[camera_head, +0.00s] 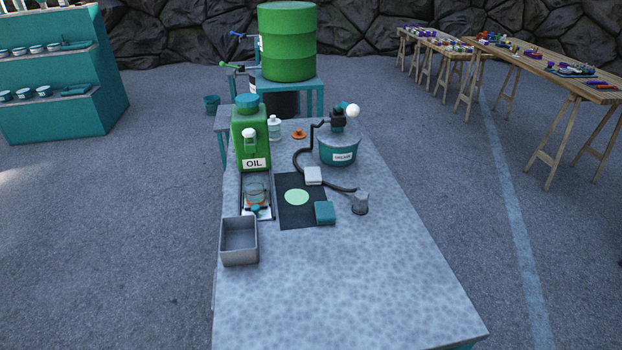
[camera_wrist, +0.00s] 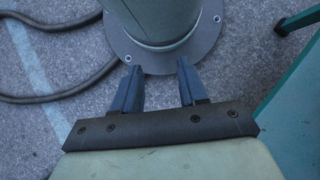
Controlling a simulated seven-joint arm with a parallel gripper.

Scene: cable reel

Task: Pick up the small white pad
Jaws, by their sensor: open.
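The small white pad (camera_head: 313,175) lies at the upper right part of a black mat (camera_head: 290,213) on the grey bench, close to a black hose. The mat has a pale green disc (camera_head: 297,197) at its middle and a teal block (camera_head: 325,212) at its lower right corner. My gripper (camera_wrist: 160,88) shows only in the wrist view, open and empty, with its two dark fingers apart. It points at a round base plate on the ground, and the pad is not in that view.
A green oil can (camera_head: 251,138), a teal grease pot (camera_head: 339,150), a grey nozzle (camera_head: 361,203) and an empty grey bin (camera_head: 239,241) stand around the mat. The front of the bench (camera_head: 330,300) is clear. A green post (camera_wrist: 160,18) rises before my gripper.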

